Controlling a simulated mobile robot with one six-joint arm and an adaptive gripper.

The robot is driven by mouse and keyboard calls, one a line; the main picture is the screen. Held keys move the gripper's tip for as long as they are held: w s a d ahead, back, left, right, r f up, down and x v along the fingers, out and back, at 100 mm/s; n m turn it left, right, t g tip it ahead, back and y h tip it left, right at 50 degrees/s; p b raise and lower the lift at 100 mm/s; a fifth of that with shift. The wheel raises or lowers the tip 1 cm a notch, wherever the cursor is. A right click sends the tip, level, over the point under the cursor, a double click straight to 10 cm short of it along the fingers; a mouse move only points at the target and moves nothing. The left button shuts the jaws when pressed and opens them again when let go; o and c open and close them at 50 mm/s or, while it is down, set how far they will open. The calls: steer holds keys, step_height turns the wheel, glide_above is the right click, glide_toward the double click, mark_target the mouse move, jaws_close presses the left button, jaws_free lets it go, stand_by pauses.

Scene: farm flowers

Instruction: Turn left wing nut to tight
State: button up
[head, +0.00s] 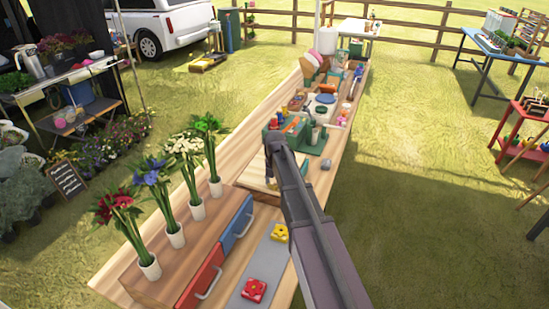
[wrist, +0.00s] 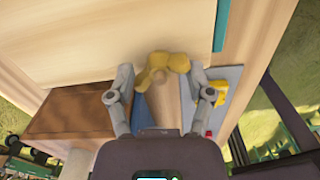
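In the wrist view a yellow wing nut (wrist: 165,63) lies between the fingertips of my gripper (wrist: 160,76). Its two lobes spread left and right, and a brown rod-like shape shows below it. My fingers are apart on either side of it. There is a gap at the left finger; the right finger is close to the right lobe, and I cannot tell if they touch. A pale wooden board (wrist: 110,40) lies beyond the nut; it also shows in the head view (head: 256,172). There my arm hides the wing nut. No second wing nut is clearly visible.
Flower vases (head: 174,236) stand in a row at the left of the bench. A drawer unit (head: 205,273) with red and blue fronts is near. A grey plate (head: 264,262) holds red and yellow flower-shaped pieces. A green tray (head: 313,143) with tools lies beyond the board.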

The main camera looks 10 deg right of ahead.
steer(key=shift+r+n, duration=0.1)
steer(key=shift+n, duration=0.6)
step_height(320, 180, up, 12)
steer(key=p, duration=1.2)
steer(key=shift+m, duration=0.3)
steer(key=m, duration=0.3)
steer(key=r+m+p, duration=0.1)
steer(key=m, duration=0.7)
steer(key=shift+r+p, duration=0.2)
steer(key=shift+p, duration=0.1)
steer(key=shift+f, duration=0.2)
step_height(320, 180, down, 13)
steer(key=b, duration=1.3)
steer(key=shift+f+b, duration=0.2)
steer(key=shift+b, duration=0.2)
